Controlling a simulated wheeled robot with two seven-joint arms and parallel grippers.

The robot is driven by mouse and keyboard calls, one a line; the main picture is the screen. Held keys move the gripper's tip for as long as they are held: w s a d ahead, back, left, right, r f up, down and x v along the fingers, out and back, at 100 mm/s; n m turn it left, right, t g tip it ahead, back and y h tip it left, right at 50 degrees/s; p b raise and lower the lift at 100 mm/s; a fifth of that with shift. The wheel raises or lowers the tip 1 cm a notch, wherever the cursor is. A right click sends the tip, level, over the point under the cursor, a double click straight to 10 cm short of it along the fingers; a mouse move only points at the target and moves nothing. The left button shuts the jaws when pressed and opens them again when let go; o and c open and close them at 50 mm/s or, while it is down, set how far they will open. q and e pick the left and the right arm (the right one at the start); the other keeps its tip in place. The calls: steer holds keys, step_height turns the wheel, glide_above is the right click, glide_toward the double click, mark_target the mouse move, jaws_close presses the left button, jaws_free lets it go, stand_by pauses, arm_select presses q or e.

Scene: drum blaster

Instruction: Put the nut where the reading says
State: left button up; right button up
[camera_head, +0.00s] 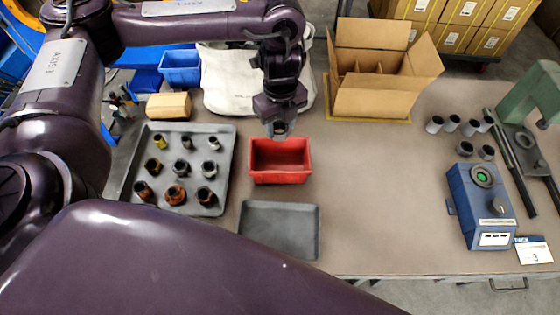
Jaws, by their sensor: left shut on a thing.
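My left gripper (280,124) points down just behind the back rim of the red bin (280,178) in the picture. It is shut on a small grey nut (280,129), which is mostly hidden by the fingers. The bin looks empty. A blue gauge box (478,215) stands at the right with a green-lit round dial, a knob and a small white display. Its reading is too small to make out. A grey tray (226,150) at the left holds several nut-like fittings in rows, some grey, some yellow, some rusty orange. My right gripper is not in view.
An empty-looking shallow dark tray (280,252) lies in front of the red bin. A blue bin (180,68), wooden block (169,106), white bag (226,85) and open divided carton (375,101) stand behind. Several grey cylinders (434,124) and a green press (530,98) are right. The middle-right table is clear.

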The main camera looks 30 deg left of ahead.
arm_select(q)
step_height(320, 180, down, 13)
steer(key=b, duration=0.3)
steer(key=shift+b, duration=0.4)
step_height(320, 180, down, 3)
steer(key=shift+f+b, duration=0.1)
steer(key=shift+b, duration=0.65)
steer(key=shift+f, duration=0.25)
steer(key=shift+w, duration=0.1)
steer(key=shift+f, duration=0.35)
steer(key=o, duration=1.1)
